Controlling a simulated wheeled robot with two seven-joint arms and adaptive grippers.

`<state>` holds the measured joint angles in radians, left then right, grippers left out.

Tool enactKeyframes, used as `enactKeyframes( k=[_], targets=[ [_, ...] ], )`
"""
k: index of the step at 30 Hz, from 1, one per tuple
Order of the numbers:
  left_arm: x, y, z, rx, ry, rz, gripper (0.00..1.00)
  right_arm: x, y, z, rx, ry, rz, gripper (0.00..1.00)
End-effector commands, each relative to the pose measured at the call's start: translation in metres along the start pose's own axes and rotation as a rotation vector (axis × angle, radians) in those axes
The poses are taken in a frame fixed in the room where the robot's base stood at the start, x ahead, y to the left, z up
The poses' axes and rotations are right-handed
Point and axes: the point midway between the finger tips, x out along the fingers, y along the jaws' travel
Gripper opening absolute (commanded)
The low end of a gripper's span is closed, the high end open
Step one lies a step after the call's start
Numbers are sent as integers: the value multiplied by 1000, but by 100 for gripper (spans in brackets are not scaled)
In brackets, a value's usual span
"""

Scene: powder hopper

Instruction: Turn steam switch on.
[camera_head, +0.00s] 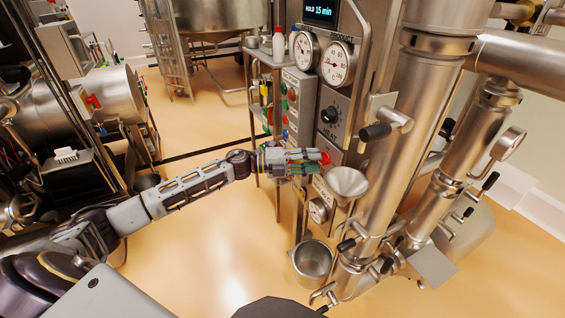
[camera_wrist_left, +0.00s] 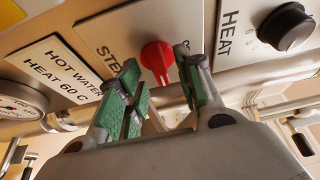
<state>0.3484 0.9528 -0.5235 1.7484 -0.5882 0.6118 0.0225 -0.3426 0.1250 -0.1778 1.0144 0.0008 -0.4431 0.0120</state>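The steam switch is a red knob (camera_wrist_left: 158,55) with a pale pointer mark, on a metal plate lettered "STE…" in the left wrist view. The rest of the lettering is hidden behind a finger. In the head view the red knob (camera_head: 325,158) shows at the fingertips of my left gripper (camera_head: 316,162). My left gripper (camera_wrist_left: 160,82) is open, its green-padded fingers apart, one on each side of the knob in the picture. A gap shows between the fingers and the knob; I cannot tell how far the tips are from it. My right gripper is out of view.
A black heat knob (camera_wrist_left: 285,27) sits beside the steam plate. A "HOT WATER HEAT 60 C" label (camera_wrist_left: 58,65) is on the other side. A metal funnel (camera_head: 346,183) and thick steel pipes (camera_head: 405,110) stand right of my gripper. A metal bucket (camera_head: 312,262) is below.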

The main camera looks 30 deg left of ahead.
Motion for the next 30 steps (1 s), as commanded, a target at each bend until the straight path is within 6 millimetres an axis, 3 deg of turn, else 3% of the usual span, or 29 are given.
enactKeyframes(
  k=[30],
  targets=[
    [-84, 1, 0, -3, -1, 1, 36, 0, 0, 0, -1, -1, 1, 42]
  ],
)
